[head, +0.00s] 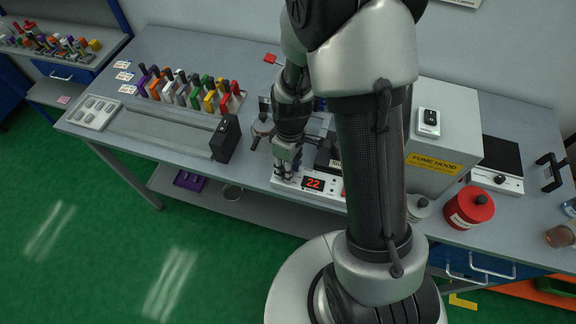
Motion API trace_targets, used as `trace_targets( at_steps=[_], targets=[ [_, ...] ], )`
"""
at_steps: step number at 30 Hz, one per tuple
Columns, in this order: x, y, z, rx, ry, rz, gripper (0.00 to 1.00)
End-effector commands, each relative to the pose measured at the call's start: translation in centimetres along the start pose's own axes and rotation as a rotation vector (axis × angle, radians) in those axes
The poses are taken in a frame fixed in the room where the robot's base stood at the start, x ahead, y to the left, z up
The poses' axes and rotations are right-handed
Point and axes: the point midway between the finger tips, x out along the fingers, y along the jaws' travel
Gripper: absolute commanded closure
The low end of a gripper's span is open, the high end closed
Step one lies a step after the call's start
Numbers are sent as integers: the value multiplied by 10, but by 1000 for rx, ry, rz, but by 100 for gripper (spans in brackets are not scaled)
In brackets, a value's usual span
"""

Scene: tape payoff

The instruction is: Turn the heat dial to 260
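A device with a white front panel (329,194) stands at the front edge of the bench, partly behind my arm. Its red lit display (314,184) reads what looks like 22. My gripper (284,172) points down at the left end of this panel, just left of the display. The fingers cover that end, so the heat dial is not clearly visible, and I cannot tell whether they touch or grip it. The finger gap is too small to make out. My arm hides the right part of the device.
A black box (225,138) stands left of my gripper, and a rack of coloured-handled tools (190,93) lies behind it. A fume hood box (441,140), red canister (469,208) and black-topped hot plate (497,181) are at right. The bench's front left strip is mostly clear.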

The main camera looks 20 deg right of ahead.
Motion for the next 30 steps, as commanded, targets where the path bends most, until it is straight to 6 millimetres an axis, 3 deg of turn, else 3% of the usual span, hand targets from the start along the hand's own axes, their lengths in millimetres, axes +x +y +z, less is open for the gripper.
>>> trace_targets(
  at_steps=[11, 30],
  targets=[
    [0, 0, 0, 182, 11, -1, 98],
    [-2, 0, 1, 782, 47, 0, 98]
  ],
)
